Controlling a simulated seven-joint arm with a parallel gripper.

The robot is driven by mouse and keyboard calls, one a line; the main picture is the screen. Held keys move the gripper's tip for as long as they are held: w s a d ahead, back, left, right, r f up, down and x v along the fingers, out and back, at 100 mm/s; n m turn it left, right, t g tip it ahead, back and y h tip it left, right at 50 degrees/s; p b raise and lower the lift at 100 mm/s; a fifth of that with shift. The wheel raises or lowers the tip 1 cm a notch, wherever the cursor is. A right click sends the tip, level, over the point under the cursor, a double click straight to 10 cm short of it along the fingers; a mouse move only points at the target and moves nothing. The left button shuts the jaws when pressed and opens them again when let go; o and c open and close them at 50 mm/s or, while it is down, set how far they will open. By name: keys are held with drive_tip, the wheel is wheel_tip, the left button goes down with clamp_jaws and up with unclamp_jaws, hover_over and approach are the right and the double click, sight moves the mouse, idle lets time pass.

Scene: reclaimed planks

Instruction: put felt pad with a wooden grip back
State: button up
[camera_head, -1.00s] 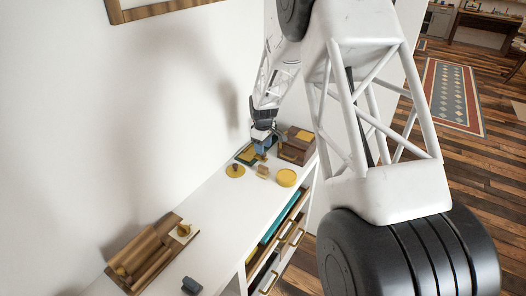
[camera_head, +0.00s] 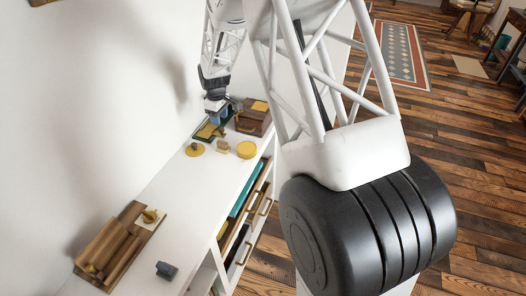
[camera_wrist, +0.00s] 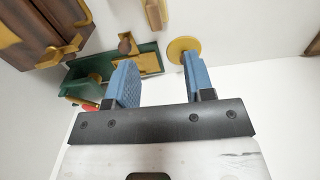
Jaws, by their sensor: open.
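A small tan wooden piece (camera_head: 222,146) stands on the white shelf top (camera_head: 182,195), and it shows at the top of the wrist view (camera_wrist: 155,15). It may be the felt pad with a wooden grip, but I cannot tell for certain. My gripper (camera_head: 216,120) is open and empty above the shelf's far end, near the green tray (camera_head: 203,133). In the wrist view its blue fingers (camera_wrist: 158,82) are apart. The green tray (camera_wrist: 148,50) holds a yellow plate with a brown knob. A yellow disc with a knob (camera_head: 195,150) lies beside the tan piece.
A brown wooden box (camera_head: 252,124) and a round yellow piece (camera_head: 246,150) are near the gripper. A grooved wooden tray (camera_head: 103,256) with a knobbed cream square (camera_head: 150,217) and a dark grey block (camera_head: 166,270) are at the near end. The shelf middle is clear.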

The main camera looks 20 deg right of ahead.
drive_tip(key=s+a+r+m+t, duration=0.1)
drive_tip(key=s+r+m, duration=0.3)
drive_tip(key=s+r, duration=1.8)
drive_tip(key=s+r+m+t, duration=0.1)
drive_tip(key=s+m, duration=0.3)
drive_tip(key=s, duration=2.4)
drive_tip(key=shift+s+a+r+m, duration=0.35)
drive_tip(key=shift+r+m, duration=0.05)
drive_tip(key=shift+r, duration=0.15)
